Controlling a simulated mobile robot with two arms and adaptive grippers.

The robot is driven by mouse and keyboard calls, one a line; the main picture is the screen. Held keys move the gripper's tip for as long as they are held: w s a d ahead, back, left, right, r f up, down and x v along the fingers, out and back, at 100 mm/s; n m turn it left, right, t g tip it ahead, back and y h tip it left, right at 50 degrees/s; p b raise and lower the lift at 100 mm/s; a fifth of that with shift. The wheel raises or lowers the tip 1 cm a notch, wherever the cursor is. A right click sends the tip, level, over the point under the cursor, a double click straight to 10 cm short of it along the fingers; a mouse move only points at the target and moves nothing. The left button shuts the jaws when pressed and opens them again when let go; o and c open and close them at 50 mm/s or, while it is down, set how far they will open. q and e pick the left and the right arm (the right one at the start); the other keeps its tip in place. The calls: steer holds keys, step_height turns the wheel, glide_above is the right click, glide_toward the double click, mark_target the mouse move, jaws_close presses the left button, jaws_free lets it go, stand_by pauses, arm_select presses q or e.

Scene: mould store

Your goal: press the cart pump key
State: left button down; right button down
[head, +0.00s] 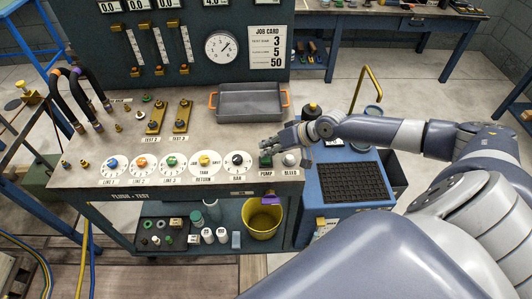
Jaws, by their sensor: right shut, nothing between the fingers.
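A dark green key (265,160) sits above a label reading PUMP at the front right of the grey bench (215,132). My right gripper (266,145) is shut and empty. It reaches in from the right, with its fingertips just behind and above this key in the picture; I cannot tell whether they touch it. A blue cart (312,190) stands against the bench's right end, partly covered by my right arm. I cannot make out a separate pump key on the cart. My left gripper is not in view.
Beside the key are a pale BLEED knob (290,159) and a black RAM dial (238,160). A grey tray (251,101) with orange handles stands behind. The cart carries a black ribbed mat (352,183). A yellow bucket (263,218) stands on the shelf below.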

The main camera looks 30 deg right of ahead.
steer(key=shift+f, duration=0.4)
steer(key=shift+r, duration=0.15)
steer(key=shift+r+p, duration=0.7)
steer(key=shift+r, duration=0.1)
step_height(320, 180, up, 6)
steer(key=p, duration=0.5)
steer(key=shift+p, duration=0.3)
